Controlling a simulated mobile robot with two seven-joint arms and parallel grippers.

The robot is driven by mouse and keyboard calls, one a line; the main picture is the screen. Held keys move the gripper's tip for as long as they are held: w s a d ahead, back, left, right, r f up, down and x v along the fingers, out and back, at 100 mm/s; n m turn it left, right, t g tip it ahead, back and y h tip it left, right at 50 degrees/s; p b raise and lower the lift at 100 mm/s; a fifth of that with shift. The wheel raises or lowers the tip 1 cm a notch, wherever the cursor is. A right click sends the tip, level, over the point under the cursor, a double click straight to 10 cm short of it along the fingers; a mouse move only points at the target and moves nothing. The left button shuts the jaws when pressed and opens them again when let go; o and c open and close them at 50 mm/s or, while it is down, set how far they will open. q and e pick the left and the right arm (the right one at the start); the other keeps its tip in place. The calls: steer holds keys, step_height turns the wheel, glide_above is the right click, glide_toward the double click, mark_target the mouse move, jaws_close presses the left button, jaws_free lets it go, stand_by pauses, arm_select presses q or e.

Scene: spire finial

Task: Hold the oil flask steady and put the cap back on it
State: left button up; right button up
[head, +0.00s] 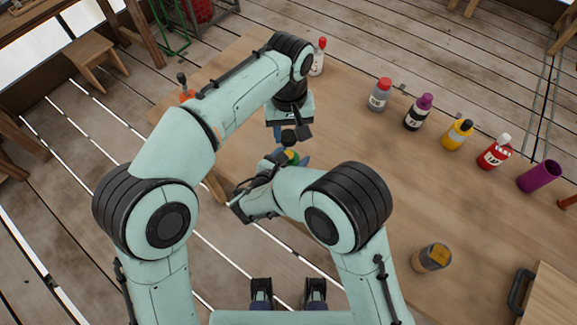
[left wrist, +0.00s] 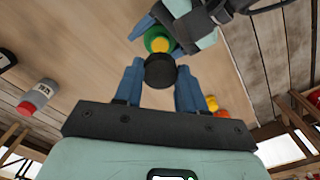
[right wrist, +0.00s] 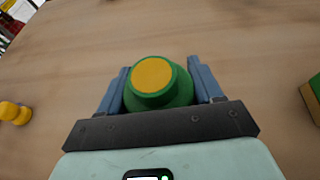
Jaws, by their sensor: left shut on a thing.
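The oil flask is green with a round yellow top; in the right wrist view the flask (right wrist: 158,101) sits between the blue fingers of my right gripper (right wrist: 159,77), which is shut on it. In the head view only a small green and yellow part of the flask (head: 291,156) shows; the rest is hidden by my arms. My left gripper (left wrist: 158,70) is shut on a dark round cap (left wrist: 160,72). In the left wrist view the cap is close to the flask (left wrist: 158,42) and overlaps its yellow top; I cannot tell if they touch.
Several bottles stand along the far right of the wooden table (head: 400,165), including a grey one with a red cap (head: 378,97) and a yellow one (head: 457,134). An amber jar (head: 432,257) is nearer. The table's middle is clear.

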mark_target(288, 145)
arm_select(q)
steer(key=shift+f, duration=2.5)
steer(key=shift+f, duration=0.85)
